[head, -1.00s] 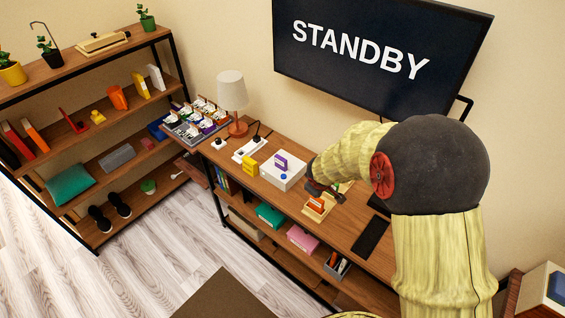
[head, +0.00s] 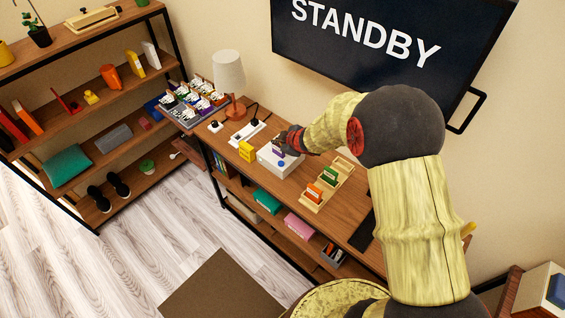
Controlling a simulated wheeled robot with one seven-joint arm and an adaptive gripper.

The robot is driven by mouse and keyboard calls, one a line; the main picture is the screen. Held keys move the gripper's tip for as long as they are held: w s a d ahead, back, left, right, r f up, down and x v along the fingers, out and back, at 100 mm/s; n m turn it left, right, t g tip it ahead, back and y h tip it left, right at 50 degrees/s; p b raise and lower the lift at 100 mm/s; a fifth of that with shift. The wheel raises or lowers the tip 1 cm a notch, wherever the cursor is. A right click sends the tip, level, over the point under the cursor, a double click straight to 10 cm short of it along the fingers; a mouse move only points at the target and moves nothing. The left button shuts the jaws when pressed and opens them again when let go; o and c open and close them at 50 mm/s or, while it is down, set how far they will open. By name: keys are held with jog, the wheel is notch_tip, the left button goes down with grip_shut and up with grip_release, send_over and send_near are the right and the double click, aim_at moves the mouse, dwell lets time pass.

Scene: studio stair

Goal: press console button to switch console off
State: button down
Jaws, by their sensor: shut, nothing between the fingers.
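The console, a white box (head: 268,164), sits on the wooden desk with a blue round button (head: 281,163) on its top. A purple cartridge (head: 277,152) stands upright in the console's top, partly hidden by my gripper. My gripper (head: 279,143) is shut and empty, over the back right part of the console, close to the purple cartridge. I cannot tell whether it touches the cartridge. The wall screen (head: 385,50) reads STANDBY in white letters on black.
A yellow cartridge (head: 247,151) stands left of the console. A white power strip (head: 246,137) and a lamp (head: 229,72) are farther left. A wooden rack (head: 313,208) with orange and green cartridges is to the right. Black slabs (head: 362,232) lie beyond it.

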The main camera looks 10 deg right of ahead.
aim_at(280, 164)
jog(key=shift+f, duration=0.1)
notch_tip(280, 164, down, 9)
jog(key=b, duration=0.8)
dwell(1.2)
jog(key=shift+f+b, duration=0.35)
jog(key=shift+b, duration=0.2)
jog(key=shift+f+b, duration=0.35)
jog(key=shift+f, duration=0.1)
dwell(0.5)
dwell(0.3)
jog(key=shift+r+p, duration=0.9)
